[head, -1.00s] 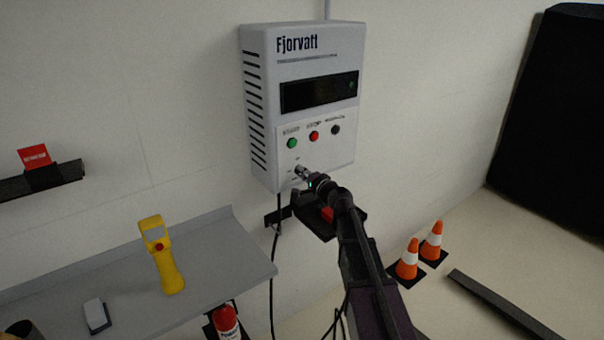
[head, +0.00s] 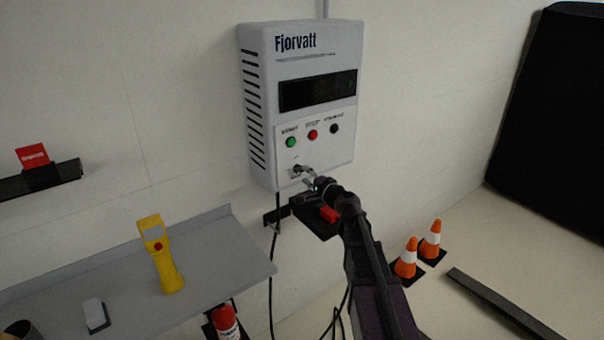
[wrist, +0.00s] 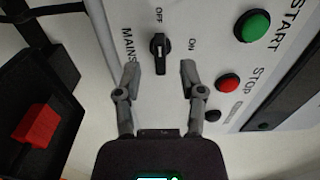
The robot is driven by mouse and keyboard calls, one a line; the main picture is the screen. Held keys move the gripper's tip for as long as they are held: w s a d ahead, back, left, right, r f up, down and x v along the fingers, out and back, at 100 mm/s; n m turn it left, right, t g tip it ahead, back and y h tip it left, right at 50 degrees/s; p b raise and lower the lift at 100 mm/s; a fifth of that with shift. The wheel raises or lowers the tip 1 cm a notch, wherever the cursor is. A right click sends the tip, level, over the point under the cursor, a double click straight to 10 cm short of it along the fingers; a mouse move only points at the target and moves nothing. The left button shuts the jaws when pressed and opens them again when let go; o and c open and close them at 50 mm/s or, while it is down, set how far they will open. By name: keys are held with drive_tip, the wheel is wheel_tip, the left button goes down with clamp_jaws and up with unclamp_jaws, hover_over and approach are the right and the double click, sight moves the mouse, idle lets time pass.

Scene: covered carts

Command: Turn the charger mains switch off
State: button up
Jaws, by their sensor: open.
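The charger (head: 262,100) is a white wall box marked Fjorvatt. Its black mains switch (wrist: 159,52) is a rotary knob low on the front panel; it also shows small in the head view (head: 297,169). In the wrist view the knob's bar lies in line with the OFF label, and the ON label is to its right. My gripper (wrist: 161,72) is open, its fingers spread on both sides of the knob's near end, with clear gaps. It holds nothing. In the head view my gripper (head: 308,181) is just below and right of the knob.
Green START (head: 291,142) and red STOP (head: 312,134) buttons sit above the switch. A dark bracket with a red part (head: 329,214) is below the charger. A grey shelf (head: 215,250) with a yellow handheld device (head: 160,262) is at left.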

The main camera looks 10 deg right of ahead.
drive_tip(key=v, duration=0.8)
drive_tip(key=shift+s, duration=0.25)
drive_tip(key=s+a+f+n+g, duration=0.8)
drive_tip(key=s+f+n+g, duration=0.1)
drive_tip(key=s+f, duration=0.15)
drive_tip(key=s+d+f+n+g+h, duration=0.1)
drive_tip(key=s+d+f+g+h, duration=0.2)
drive_tip(key=s, duration=0.3)
drive_tip(key=s+d+f+n+g+h, duration=0.2)
drive_tip(key=s+d+f+g+h, duration=0.1)
drive_tip(key=s+d+f+h, duration=0.1)
drive_tip(key=shift+s+f+g+h, duration=0.4)
drive_tip(key=shift+s+f+h, duration=0.25)
drive_tip(key=shift+s, duration=0.35)
